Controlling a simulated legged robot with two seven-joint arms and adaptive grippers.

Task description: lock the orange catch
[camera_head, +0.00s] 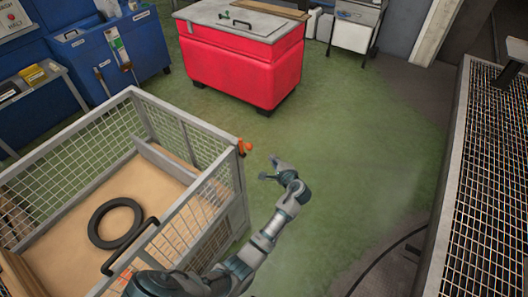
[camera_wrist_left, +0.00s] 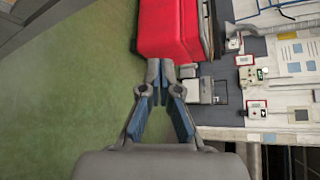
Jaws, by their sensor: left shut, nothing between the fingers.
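The orange catch (camera_head: 244,147) sits at the top corner of the grey mesh cage (camera_head: 180,112), on its right side. My left gripper (camera_head: 268,170) is just right of the catch and slightly below it in the head view, apart from it by a small gap. Its fingers are shut with nothing between them; in the left wrist view the fingertips (camera_wrist_left: 160,72) meet ahead of the palm. The catch does not show in the left wrist view. My right gripper is in neither view.
Inside the cage lies a black ring (camera_head: 115,222) on a brown floor. A red chest (camera_head: 243,62) stands behind; it also shows in the left wrist view (camera_wrist_left: 170,28). A blue cabinet (camera_head: 105,55) is at the back left. Green floor (camera_head: 360,130) right of the gripper is clear.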

